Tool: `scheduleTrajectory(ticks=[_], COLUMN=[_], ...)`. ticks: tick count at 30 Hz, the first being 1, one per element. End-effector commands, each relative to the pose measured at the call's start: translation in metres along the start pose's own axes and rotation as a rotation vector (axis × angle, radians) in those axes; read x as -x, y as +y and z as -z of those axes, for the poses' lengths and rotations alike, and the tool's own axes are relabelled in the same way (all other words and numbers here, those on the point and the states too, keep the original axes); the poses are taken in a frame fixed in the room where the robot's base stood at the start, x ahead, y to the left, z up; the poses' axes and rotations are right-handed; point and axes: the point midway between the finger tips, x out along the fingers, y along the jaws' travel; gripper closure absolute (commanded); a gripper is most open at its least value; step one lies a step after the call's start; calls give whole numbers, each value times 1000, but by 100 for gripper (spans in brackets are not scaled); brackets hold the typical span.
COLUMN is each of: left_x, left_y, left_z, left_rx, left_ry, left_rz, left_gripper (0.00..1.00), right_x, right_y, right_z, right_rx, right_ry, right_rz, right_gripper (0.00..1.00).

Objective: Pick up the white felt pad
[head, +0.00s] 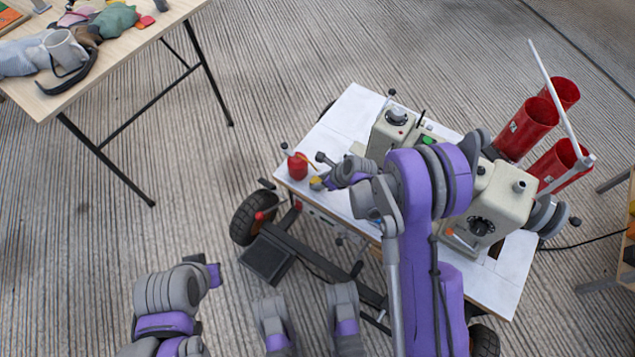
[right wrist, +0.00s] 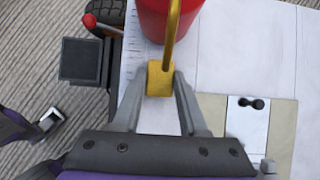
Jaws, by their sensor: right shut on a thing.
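I cannot make out a white felt pad for certain; the white table top (head: 347,105) would hardly set it off. My right gripper (right wrist: 160,80) is over the left edge of this table, beside a red oil can (right wrist: 163,18). Its fingers are shut on a small yellow block (right wrist: 160,78). The can's brass spout runs down to the block in the right wrist view; I cannot tell whether they touch. In the head view the right gripper (head: 318,182) is small and partly hidden by my arm. My left arm is at the lower left, its jaws not visible.
The red oil can (head: 297,166) stands at the table's left corner. The floor between is open.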

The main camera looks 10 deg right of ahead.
Motion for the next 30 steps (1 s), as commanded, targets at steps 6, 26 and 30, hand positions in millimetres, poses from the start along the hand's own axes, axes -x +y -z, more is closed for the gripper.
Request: scheduleTrajectory(ticks=[6, 26, 30], left_x=[0, 14, 15], left_y=[0, 0, 0], left_z=[0, 4, 4], left_rx=[0, 0, 0], left_ry=[0, 4, 5], left_rz=[0, 0, 0], left_gripper=[100, 100, 100], right_x=[0, 30, 30], right_y=[0, 23, 57], right_z=[0, -20, -20], right_rx=[0, 3, 4], right_ry=[0, -1, -1], right_rz=[0, -2, -4], right_gripper=[100, 100, 100])
